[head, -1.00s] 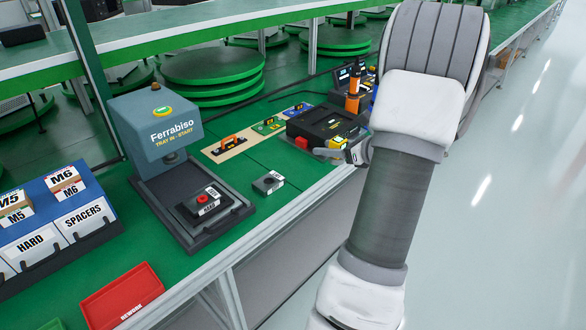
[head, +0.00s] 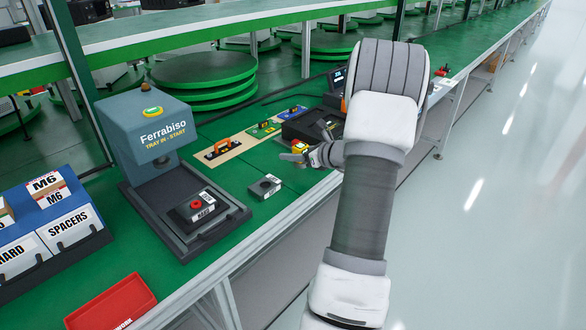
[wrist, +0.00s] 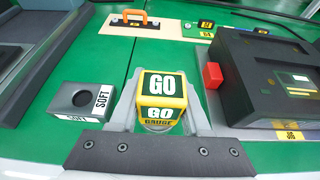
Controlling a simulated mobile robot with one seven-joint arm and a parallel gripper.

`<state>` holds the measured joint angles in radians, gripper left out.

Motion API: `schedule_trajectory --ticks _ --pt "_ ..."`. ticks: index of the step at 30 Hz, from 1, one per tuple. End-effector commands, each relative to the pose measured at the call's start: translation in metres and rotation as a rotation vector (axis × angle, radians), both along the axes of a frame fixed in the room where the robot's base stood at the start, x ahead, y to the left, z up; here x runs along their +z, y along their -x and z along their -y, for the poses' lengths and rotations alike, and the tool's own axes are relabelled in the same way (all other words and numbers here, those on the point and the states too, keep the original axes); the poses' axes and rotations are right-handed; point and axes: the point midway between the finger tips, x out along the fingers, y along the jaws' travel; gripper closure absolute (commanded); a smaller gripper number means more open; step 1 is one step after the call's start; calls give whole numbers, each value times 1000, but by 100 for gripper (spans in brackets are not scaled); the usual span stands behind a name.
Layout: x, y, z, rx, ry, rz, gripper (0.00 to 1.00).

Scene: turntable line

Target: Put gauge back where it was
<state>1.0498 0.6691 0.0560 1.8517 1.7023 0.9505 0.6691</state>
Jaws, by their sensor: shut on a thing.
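The gauge (wrist: 162,88), a yellow block with green faces marked GO, sits between the two grey fingers of my gripper (wrist: 162,108) in the wrist view. My gripper is shut on it. In the head view my gripper (head: 296,156) holds the gauge (head: 299,146) over the green bench, right of the grey SOFT block. The gauge's underside is hidden. A beige board (head: 236,146) lies farther back, with an orange-handled tool (head: 219,148), a green pad (head: 263,129) and a blue pad (head: 291,113); it also shows in the wrist view (wrist: 175,27).
The grey SOFT block (wrist: 88,98) lies left of my gripper. A black box (wrist: 275,80) with a red block (wrist: 213,75) on its side stands right. The Ferrabiso press (head: 150,130) and its tray (head: 228,212) stand left. Green bench between is bare.

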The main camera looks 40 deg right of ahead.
Motion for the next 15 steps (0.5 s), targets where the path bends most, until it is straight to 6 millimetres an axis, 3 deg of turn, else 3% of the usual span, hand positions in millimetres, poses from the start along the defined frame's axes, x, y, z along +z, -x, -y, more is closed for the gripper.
schedule_trajectory --ticks 10,15 --pt "-40 -2 0 0 -1 0 100" --pt "-40 -2 0 -1 1 1 100"
